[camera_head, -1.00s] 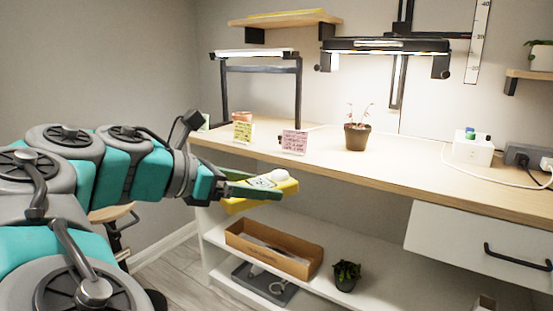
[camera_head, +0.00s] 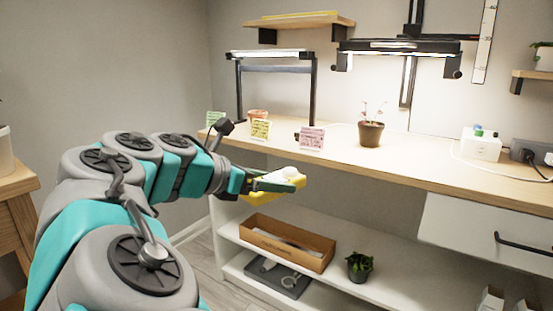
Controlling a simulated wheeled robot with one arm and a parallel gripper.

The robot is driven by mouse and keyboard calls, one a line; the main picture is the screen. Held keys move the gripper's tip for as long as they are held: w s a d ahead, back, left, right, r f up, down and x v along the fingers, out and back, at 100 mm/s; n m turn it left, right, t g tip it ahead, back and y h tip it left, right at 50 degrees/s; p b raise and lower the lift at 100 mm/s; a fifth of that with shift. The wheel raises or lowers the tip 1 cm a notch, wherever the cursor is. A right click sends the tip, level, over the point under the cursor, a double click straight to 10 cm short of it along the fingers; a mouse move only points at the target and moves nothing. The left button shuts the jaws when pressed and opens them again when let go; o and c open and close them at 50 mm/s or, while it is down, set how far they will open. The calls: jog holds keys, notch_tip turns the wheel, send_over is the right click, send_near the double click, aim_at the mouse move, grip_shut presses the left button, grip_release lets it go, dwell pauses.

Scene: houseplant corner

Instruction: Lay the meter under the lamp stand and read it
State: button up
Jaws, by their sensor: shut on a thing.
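My gripper (camera_head: 290,181) is shut on the meter (camera_head: 268,196), a yellow device with a white dome on top. It is held in the air in front of the bench's front edge, above the lower shelves. Part of the meter is hidden by the gripper's fingers. The lamp stand (camera_head: 313,92) is a dark frame with a lit bar across its top, standing on the left end of the bench (camera_head: 425,172). A second, wider lamp (camera_head: 400,47) hangs over the middle of the bench.
A terracotta pot (camera_head: 257,114), a yellow card (camera_head: 260,130) and a pink card (camera_head: 311,138) stand near the lamp stand. A potted plant (camera_head: 371,133) stands right of them. Below are a cardboard box (camera_head: 287,243) and a small plant (camera_head: 359,266). A wooden stand (camera_head: 18,183) is at left.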

jog(key=w+d+f+n+t+y, duration=0.3)
jog(key=w+d+f, duration=0.55)
jog(key=w, duration=0.35)
jog(key=w+d+f+n+t+y, duration=0.1)
jog(key=d+f+n+y, duration=0.25)
jog(key=d+f, duration=0.6)
jog(key=w+a+f+n+y, duration=0.1)
jog(key=f+y, duration=0.1)
jog(key=f, duration=0.5)
jog(key=w+a+f+n+t+y, duration=0.1)
jog(key=w+f+n, duration=0.1)
jog(key=f, duration=0.6)
jog(key=shift+f+y, duration=0.25)
jog(key=shift+y, duration=0.1)
